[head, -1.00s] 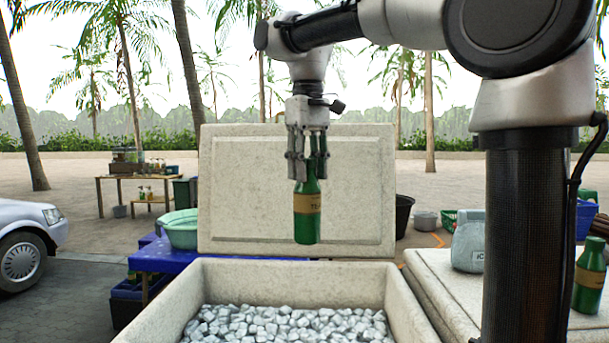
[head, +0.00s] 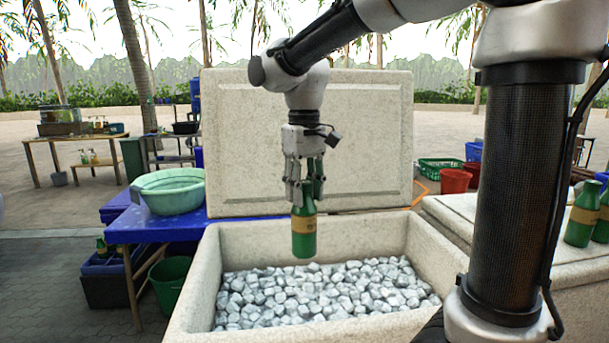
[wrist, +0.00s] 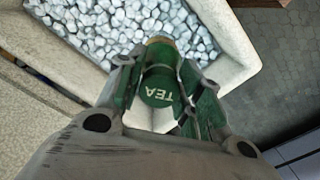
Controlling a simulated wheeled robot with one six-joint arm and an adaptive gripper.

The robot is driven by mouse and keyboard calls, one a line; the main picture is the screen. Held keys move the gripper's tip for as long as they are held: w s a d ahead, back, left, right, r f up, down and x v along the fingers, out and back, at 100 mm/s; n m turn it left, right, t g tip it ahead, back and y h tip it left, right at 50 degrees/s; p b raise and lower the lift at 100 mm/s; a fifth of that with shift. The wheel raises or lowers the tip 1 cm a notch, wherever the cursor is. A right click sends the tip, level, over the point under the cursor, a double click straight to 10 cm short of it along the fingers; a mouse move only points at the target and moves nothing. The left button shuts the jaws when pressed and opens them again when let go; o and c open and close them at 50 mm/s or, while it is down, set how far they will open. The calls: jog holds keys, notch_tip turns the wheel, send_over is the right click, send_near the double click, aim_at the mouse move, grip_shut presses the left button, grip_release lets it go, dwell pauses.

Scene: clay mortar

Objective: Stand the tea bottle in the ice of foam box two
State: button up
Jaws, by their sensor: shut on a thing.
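The green tea bottle (head: 304,234) with a tan label hangs upright in my gripper (head: 304,190). My gripper is shut on its upper part, above the label. The bottle is over the open foam box (head: 205,285), above its bed of grey-white ice (head: 320,292). Its base looks clear of the ice. In the wrist view, the bottle's green cap (wrist: 160,88) reads "TEA", and the ice (wrist: 120,25) shows beyond it. No number shows on the box, so I cannot tell whether it is box two.
The foam box's lid (head: 310,135) stands upright behind it. A blue table (head: 165,232) with a light green basin (head: 168,190) is on the left. Other green bottles (head: 582,215) stand on a closed foam box (head: 465,222) at the right. The ice around the held bottle is clear.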

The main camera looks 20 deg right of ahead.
jog(key=shift+w+a+f, duration=0.1)
jog(key=shift+w+a, duration=0.2)
jog(key=shift+w, duration=0.15)
jog(key=shift+w+f, duration=0.1)
jog(key=shift+f, duration=0.25)
notch_tip(320, 180, down, 25)
dwell(0.7)
jog(key=shift+f, duration=0.6)
dwell(0.8)
jog(key=o, duration=1.6)
jog(key=shift+r, duration=0.1)
notch_tip(320, 180, up, 27)
jog(key=shift+f, duration=0.1)
dwell(0.7)
dwell(0.4)
